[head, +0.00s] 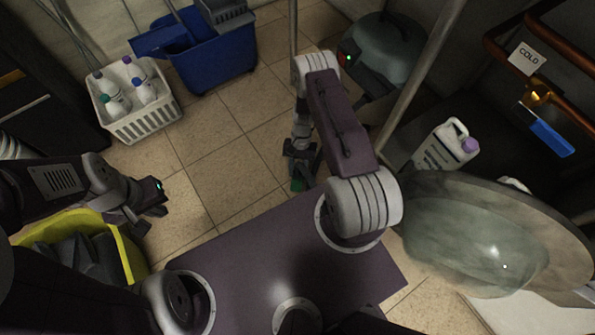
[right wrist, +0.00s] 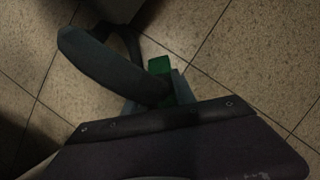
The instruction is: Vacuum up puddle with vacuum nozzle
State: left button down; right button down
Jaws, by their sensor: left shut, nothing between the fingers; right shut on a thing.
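My right gripper (head: 300,158) points down over the tiled floor and is shut on a dark grey-teal piece with a green part (head: 297,186), which looks like the vacuum nozzle. In the right wrist view, the nozzle's dark curved part (right wrist: 108,72) and a green block (right wrist: 160,65) show beyond my wrist; its mouth cannot be made out. The rounded grey-green vacuum body (head: 388,58), with small red and green lights, stands on the floor at the upper right. My left gripper (head: 158,192) is shut and empty, beside the yellow bucket. I cannot make out a puddle in either view.
A white basket of bottles (head: 140,125) and a blue bucket (head: 222,70) stand at the upper left. The yellow bucket (head: 128,250) is at the lower left. A white jug (head: 440,148) and a large round glassy object (head: 470,240) are at right. The middle tiles are clear.

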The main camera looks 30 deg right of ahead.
jog(key=shift+s+r+p, duration=0.1)
jog(key=shift+r+p, duration=2.15)
jog(key=shift+r, duration=0.55)
jog(key=shift+a, duration=0.1)
